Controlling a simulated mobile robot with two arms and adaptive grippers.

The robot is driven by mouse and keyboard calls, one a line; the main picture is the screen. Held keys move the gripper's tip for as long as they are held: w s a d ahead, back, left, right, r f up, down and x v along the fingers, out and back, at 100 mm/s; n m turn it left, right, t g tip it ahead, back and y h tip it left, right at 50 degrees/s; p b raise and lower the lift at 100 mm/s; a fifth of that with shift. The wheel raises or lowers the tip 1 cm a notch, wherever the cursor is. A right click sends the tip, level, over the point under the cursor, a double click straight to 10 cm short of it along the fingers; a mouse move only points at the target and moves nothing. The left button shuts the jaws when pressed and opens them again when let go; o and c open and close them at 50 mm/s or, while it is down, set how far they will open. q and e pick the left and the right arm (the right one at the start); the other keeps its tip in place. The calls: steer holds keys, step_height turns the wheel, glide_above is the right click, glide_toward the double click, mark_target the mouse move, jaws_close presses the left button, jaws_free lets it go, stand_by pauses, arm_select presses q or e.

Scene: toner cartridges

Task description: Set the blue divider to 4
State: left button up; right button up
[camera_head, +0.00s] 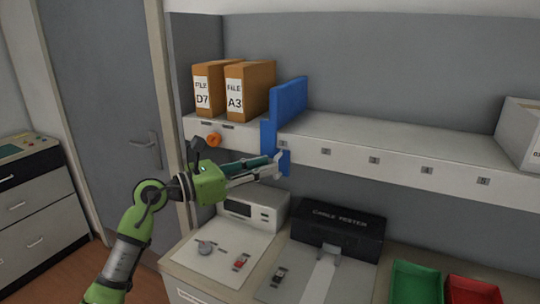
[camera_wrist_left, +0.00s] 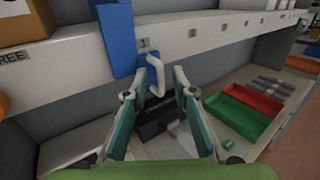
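The blue divider (camera_head: 289,101) stands upright on the shelf, right of the files, with its front part hanging over the shelf edge near the leftmost number plate. It also shows in the left wrist view (camera_wrist_left: 117,38), with a white hooked handle (camera_wrist_left: 155,76) on its right. The plate marked 4 (camera_head: 427,170) is further right on the shelf edge. My left gripper (camera_head: 277,164) is in front of the divider's lower part. In the left wrist view its fingers (camera_wrist_left: 159,78) are apart, with the handle between or just beyond the tips; contact cannot be told. My right gripper is not in view.
Two orange files, D7 (camera_head: 209,90) and A3 (camera_head: 248,90), stand left of the divider. The shelf (camera_head: 390,140) is clear rightward up to a white box (camera_head: 520,135). Below are a black cable tester (camera_head: 338,229), a green bin (camera_head: 416,283) and a red bin (camera_head: 473,291).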

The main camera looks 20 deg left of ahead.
arm_select(q)
steer(key=shift+x, duration=1.15)
jaws_close()
